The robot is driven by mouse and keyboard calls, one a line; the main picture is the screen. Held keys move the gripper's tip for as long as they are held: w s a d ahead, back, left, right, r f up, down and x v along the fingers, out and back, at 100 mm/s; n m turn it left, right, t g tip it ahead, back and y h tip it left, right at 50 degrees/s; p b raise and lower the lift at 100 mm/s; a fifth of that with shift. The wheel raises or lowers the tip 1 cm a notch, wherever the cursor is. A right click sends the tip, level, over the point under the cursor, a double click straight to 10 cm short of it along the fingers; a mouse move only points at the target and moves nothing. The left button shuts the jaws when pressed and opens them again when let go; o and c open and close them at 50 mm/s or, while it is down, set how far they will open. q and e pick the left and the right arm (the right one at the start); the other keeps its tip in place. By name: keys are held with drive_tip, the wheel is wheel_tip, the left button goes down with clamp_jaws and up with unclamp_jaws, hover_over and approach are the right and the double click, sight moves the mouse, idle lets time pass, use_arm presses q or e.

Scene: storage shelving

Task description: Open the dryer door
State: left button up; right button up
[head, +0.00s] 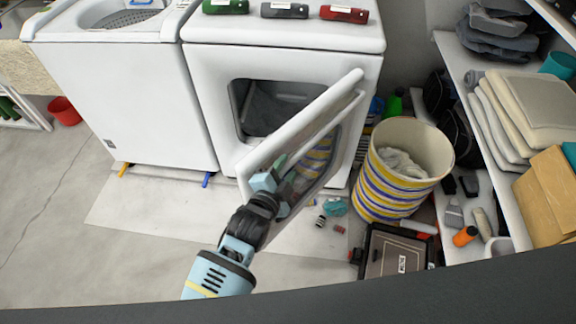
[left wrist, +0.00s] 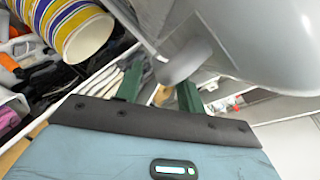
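The white dryer (head: 210,75) stands at the back centre, with its dark drum opening (head: 262,112) exposed. Its door (head: 312,112) is swung partway out toward me, with its far end to the right of the opening. The striped basket shows through the door's window. My left gripper (head: 276,164) is at the near, free end of the door and overlaps its window in the head view. In the left wrist view its two green fingers (left wrist: 162,84) are apart. A rounded grey part shows at the fingers; whether they touch it I cannot tell. My right gripper is not in view.
A striped basket (head: 375,190) stands right of the door, with a dark case (head: 392,252) and small items on the floor nearby. A white washer (head: 120,95) stands left of the dryer. Shelving (head: 497,190) lines the right. The floor at front left is clear.

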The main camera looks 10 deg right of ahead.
use_arm(q)
drive_tip(key=v, duration=0.6)
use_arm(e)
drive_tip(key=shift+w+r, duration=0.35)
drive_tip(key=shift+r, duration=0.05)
